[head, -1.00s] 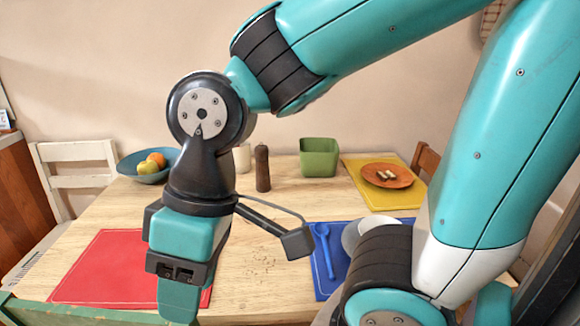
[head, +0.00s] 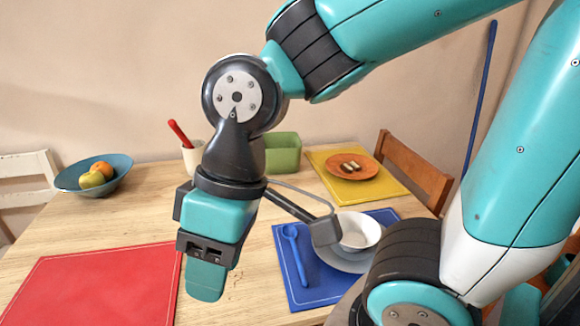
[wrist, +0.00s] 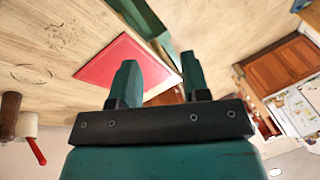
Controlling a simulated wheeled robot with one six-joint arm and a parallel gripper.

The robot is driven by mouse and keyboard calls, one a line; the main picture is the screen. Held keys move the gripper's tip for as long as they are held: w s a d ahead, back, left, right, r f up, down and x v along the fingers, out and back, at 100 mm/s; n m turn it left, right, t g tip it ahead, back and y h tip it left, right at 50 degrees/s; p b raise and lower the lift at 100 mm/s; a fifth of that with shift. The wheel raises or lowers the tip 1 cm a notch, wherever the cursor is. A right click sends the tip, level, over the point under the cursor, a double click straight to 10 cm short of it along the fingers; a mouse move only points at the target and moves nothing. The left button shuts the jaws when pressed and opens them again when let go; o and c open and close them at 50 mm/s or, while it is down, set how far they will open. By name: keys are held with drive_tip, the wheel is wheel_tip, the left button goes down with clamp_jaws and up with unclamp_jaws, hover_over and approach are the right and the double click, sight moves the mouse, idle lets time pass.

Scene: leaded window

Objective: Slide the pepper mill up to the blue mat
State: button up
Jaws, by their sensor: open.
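The blue mat (head: 292,279) lies at the front right of the table, with a blue spoon (head: 297,252) and a white bowl (head: 358,232) on a grey plate on it. In the head view the pepper mill is not visible; my arm covers part of the back of the table. In the wrist view, a dark brown cylinder at the left edge looks like the pepper mill (wrist: 8,116), beside a white pot (wrist: 27,125). My gripper (head: 206,275) is open and empty, pointing down between the red and blue mats. It also shows in the wrist view (wrist: 161,78).
A red mat (head: 95,288) lies front left. A blue bowl of fruit (head: 68,178), the white pot with a red handle (head: 196,156), a green container (head: 284,152) and a yellow mat (head: 391,192) with an orange plate (head: 340,165) stand farther back. Chairs flank the table.

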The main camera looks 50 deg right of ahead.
drive_tip(key=shift+o, duration=1.1)
drive_tip(key=o, duration=0.3)
drive_tip(key=shift+w+a+f, duration=0.1)
drive_tip(key=shift+w+f, duration=0.1)
drive_tip(key=shift+w, duration=0.15)
drive_tip(key=shift+o, duration=0.9)
drive_tip(key=w+f+m+t+y+b, duration=0.2)
drive_tip(key=w+f+m+b, duration=0.3)
drive_tip(key=w+m, duration=0.4)
drive_tip(key=shift+w+d+y, duration=0.3)
drive_tip(key=shift+w+y, duration=0.5)
drive_tip(key=shift+w, duration=0.45)
drive_tip(key=w+d+f+m+t+y+b, duration=0.1)
drive_tip(key=w+d+f+m+t+b, duration=0.1)
drive_tip(key=w+d+m+t, duration=0.3)
drive_tip(key=w+d+f+m+y+b, duration=0.1)
drive_tip(key=w+d+f+m+b, duration=0.15)
drive_tip(key=w+m, duration=0.35)
drive_tip(key=w+d+f+m+t+h+b, duration=0.1)
drive_tip(key=w+d+m+t, duration=0.1)
drive_tip(key=d+m, duration=0.4)
drive_tip(key=w+d+f+m+t+h+b, duration=0.1)
drive_tip(key=d+m+t, duration=0.4)
drive_tip(key=d, duration=0.6)
drive_tip(key=w+d+f+m+t+h+b, duration=0.1)
drive_tip(key=w+d+f+m+t+h, duration=0.1)
drive_tip(key=d+m, duration=0.6)
drive_tip(key=shift+w+d+f+m+t+h, duration=0.4)
drive_tip(key=shift+w+m+t+h, duration=0.1)
drive_tip(key=shift+m+t+h, duration=0.15)
